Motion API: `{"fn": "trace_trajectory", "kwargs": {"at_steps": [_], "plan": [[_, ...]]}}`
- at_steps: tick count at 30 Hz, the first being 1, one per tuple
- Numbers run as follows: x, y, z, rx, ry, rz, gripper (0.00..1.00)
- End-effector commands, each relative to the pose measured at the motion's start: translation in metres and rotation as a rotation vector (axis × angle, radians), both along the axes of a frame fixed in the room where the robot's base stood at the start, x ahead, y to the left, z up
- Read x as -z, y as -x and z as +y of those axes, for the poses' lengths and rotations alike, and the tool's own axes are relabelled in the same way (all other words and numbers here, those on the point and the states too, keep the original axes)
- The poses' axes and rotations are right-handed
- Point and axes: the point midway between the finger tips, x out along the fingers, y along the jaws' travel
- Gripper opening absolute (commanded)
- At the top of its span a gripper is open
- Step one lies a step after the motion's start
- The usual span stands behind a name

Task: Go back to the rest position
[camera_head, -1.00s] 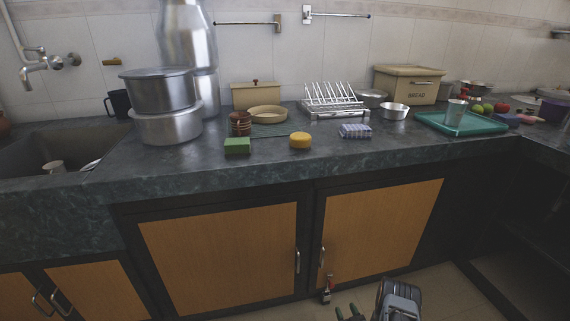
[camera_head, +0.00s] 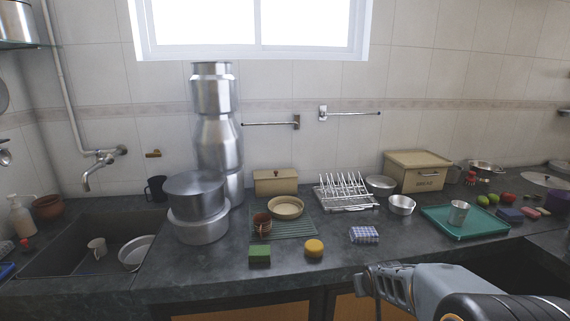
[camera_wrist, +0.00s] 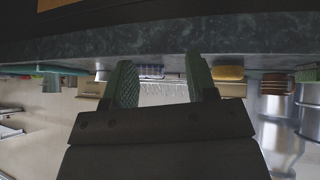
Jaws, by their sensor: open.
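My gripper (camera_wrist: 162,82) is open and empty in the wrist view, its two green-padded fingers apart. That view is upside down, with the counter edge (camera_wrist: 60,48) across the top. In the head view my arm enters at the lower right in front of the counter; its fingertips are not clearly seen there. Steel canisters (camera_head: 220,150) stand stacked at the back left of the counter (camera_head: 380,250), against the tiled wall. A smaller canister (camera_head: 211,95) tops the stack. They also show at the right of the wrist view (camera_wrist: 277,112).
Two stacked pots (camera_head: 200,229) stand before the canisters. A green sponge (camera_head: 260,257), yellow sponge (camera_head: 314,248) and checked cloth (camera_head: 364,235) lie near the front edge. A dish rack (camera_head: 345,192), bread box (camera_head: 420,172) and teal tray (camera_head: 478,232) are further right. The sink (camera_head: 75,262) is left.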

Motion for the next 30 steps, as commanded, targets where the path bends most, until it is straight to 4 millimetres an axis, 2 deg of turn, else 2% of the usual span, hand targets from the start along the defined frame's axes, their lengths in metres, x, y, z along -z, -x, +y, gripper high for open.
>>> {"fn": "trace_trajectory", "kwargs": {"at_steps": [1, 3, 6, 10, 15, 18, 30], "plan": [[-0.046, 0.021, 0.010, 0.009, -0.013, 0.025, 0.52], [-0.079, 0.051, 0.021, 0.023, -0.036, 0.080, 0.52], [-0.115, 0.093, 0.036, 0.034, -0.068, 0.154, 0.52], [-0.146, 0.139, 0.050, 0.039, -0.106, 0.234, 0.52], [-0.167, 0.178, 0.062, 0.037, -0.137, 0.304, 0.52], [-0.171, 0.190, 0.065, 0.034, -0.146, 0.325, 0.52], [-0.171, 0.195, 0.067, 0.033, -0.151, 0.337, 0.52]]}}
